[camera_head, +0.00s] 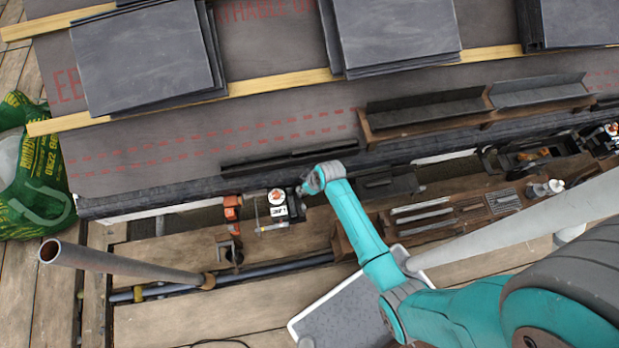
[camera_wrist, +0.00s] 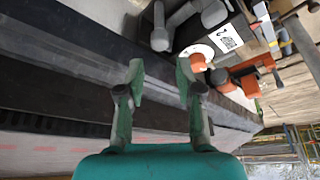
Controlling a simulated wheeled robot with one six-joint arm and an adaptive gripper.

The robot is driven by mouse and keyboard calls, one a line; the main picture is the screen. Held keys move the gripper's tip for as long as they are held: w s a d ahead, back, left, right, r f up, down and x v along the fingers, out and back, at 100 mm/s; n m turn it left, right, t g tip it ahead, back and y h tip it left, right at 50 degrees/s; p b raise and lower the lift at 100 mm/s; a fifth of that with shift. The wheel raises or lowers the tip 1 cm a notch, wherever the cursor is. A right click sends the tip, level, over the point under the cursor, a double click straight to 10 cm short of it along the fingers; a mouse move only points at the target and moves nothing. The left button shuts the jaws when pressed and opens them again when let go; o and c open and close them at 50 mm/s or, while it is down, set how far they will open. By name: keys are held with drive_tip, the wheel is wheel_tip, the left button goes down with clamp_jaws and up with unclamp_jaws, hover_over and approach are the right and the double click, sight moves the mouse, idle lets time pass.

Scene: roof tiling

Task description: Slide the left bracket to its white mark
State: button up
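My gripper (camera_head: 308,187) is at the eave edge, close to the right side of a dark fitting with a white label (camera_head: 279,211) and an orange-and-white knob. I take this fitting to be the left bracket, but cannot be sure. In the wrist view the two fingers of my gripper (camera_wrist: 160,80) stand apart with nothing seen between them. The white label (camera_wrist: 226,38) and orange knob show just beyond the right finger. A pale strip (camera_head: 165,212) runs along the eave to the left; I cannot tell a separate white mark.
An orange clamp (camera_head: 232,208) stands left of the fitting. A grey pole (camera_head: 120,262) crosses the lower left. A wooden tool tray (camera_head: 450,215) lies at right. Slate stacks (camera_head: 145,55) rest on the battens above. A green bag (camera_head: 35,165) stands at far left.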

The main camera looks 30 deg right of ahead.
drive_tip(key=shift+v, duration=2.45)
drive_tip(key=shift+s+a, duration=0.1)
